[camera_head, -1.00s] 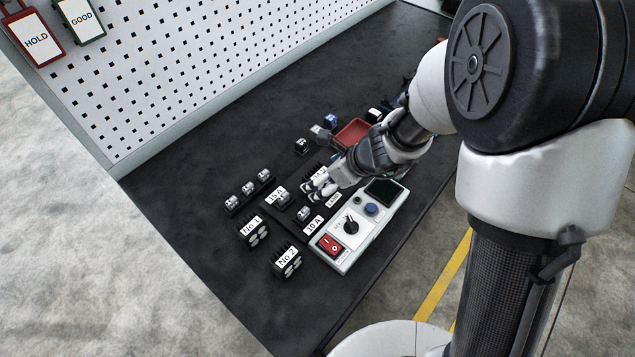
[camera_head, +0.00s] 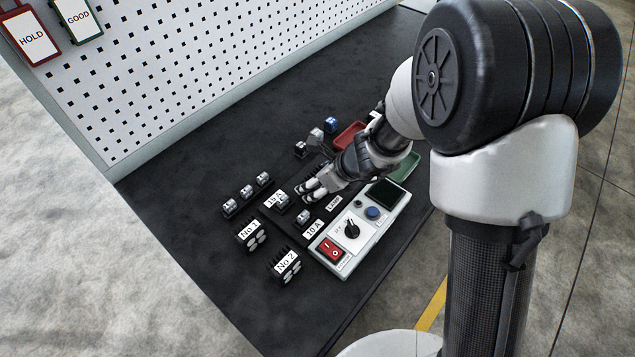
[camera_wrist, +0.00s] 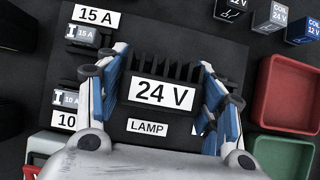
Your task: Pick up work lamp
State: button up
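A black finned block marked 24 V (camera_wrist: 163,92) stands between my fingers in the wrist view, just above a LAMP label (camera_wrist: 147,128) on the dark board. I take it for the work lamp, though no lens shows on it. My gripper (camera_wrist: 164,62) is open, with one blue-padded finger on each side of the block. I cannot tell whether the pads touch it. In the head view my gripper (camera_head: 312,190) is low over the board and hides the block.
Finned units No 1 (camera_head: 251,235) and No 2 (camera_head: 287,265) stand left of the switch panel (camera_head: 337,250). Red tray (camera_wrist: 291,92) and green tray (camera_wrist: 282,156) lie to the right. Small 15 A (camera_wrist: 84,36) and 10 A parts sit close to my left finger.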

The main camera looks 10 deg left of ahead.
jog(key=c, duration=0.9)
